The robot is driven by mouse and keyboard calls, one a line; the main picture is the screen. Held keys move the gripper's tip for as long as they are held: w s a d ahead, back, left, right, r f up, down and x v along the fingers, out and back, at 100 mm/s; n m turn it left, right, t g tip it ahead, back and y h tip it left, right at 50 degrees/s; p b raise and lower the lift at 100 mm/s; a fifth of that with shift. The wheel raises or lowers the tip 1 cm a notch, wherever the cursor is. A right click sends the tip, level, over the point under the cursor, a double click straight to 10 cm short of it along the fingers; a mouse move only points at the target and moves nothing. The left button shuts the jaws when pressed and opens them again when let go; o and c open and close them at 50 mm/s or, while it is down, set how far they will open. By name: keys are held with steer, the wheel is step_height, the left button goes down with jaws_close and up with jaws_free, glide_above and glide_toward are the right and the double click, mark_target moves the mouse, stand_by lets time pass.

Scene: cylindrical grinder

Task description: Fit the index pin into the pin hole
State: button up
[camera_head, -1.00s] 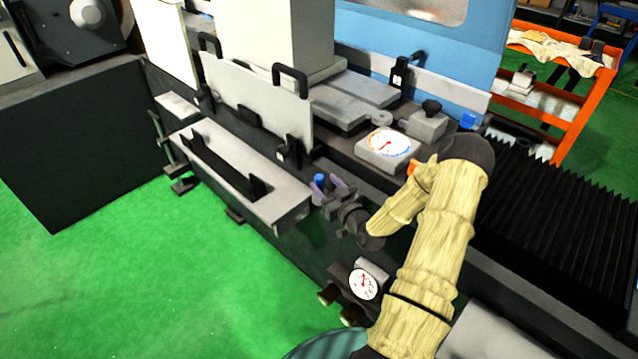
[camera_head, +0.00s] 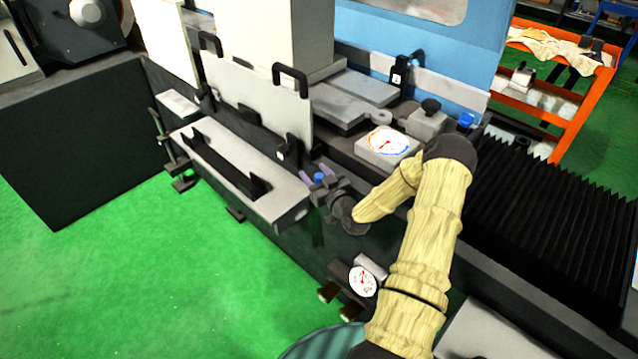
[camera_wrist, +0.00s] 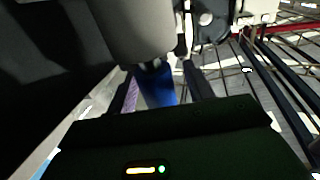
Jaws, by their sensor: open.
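A blue-topped piece (camera_head: 319,178), which looks like the index pin, stands beside the right end of the grey ledge on the machine front. My gripper (camera_head: 316,174) is open around it, with purple pads on its fingers. In the wrist view the blue cylinder (camera_wrist: 158,86) sits between the two open fingers (camera_wrist: 161,92), its upper part behind a grey rounded part. I cannot tell whether either finger touches it. The lower end of the pin is hidden. I cannot make out the pin hole for certain.
The grey ledge (camera_head: 283,209) with a black handle lies just left of my gripper. A white dial (camera_head: 387,141) sits on the machine top, and a gauge (camera_head: 362,282) is below. Another blue knob (camera_head: 466,119) is at the right. Green floor is clear at the left.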

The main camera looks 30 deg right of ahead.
steer(key=shift+c, duration=0.4)
jaws_close()
step_height(320, 180, up, 10)
steer(key=shift+b, duration=0.35)
stand_by(0.6)
